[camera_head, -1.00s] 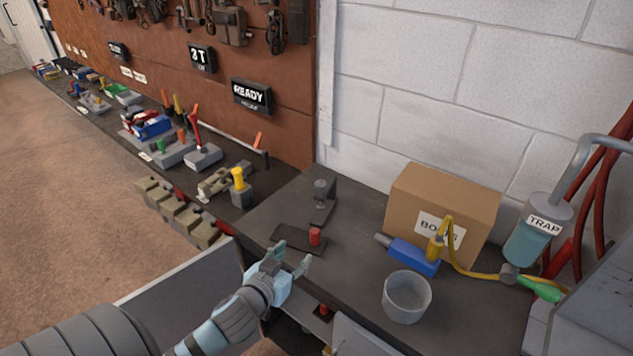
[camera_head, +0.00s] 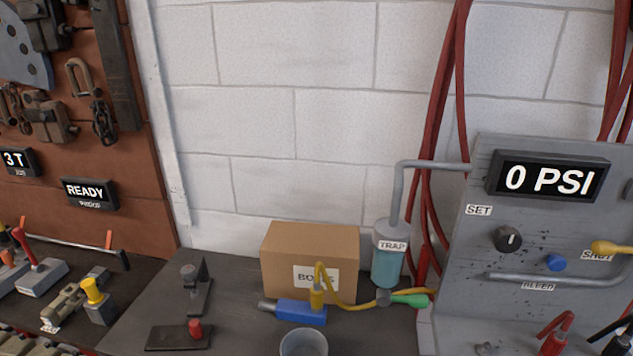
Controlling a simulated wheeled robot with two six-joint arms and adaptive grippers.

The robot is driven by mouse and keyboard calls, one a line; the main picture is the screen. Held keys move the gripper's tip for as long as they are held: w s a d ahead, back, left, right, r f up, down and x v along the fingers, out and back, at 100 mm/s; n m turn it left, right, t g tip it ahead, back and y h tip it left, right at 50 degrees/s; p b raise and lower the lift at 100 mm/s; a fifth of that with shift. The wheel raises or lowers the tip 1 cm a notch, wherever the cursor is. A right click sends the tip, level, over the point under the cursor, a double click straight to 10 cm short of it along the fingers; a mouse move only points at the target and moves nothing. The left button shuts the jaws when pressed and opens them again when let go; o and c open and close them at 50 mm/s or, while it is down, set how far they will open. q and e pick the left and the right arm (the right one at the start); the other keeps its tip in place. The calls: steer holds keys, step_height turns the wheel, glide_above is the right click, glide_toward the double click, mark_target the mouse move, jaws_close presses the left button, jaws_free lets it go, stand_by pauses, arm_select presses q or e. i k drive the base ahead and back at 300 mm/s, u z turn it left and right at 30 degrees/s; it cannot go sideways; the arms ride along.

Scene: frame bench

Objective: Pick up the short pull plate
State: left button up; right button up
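No thing here is marked as the short pull plate, and I cannot tell which it is. A flat dark plate with a red knob (camera_head: 178,338) lies at the front of the dark bench top. Behind it is a dark grey bracket-like piece with a round grey top (camera_head: 197,292). Dark clamps and metal pieces (camera_head: 45,118) hang on the brown board at the upper left, and one long dark bar (camera_head: 115,65) hangs at its right edge. Neither of my grippers is in view.
A cardboard box (camera_head: 285,250) stands against the wall behind a blue tool (camera_head: 298,312) and a grey cup (camera_head: 303,343). A trap canister (camera_head: 388,265) and a grey panel reading 0 PSI (camera_head: 480,250) are at the right. Clamps (camera_head: 65,305) crowd the left bench.

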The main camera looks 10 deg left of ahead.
mark_target(195, 335)
steer(key=u, duration=1.25)
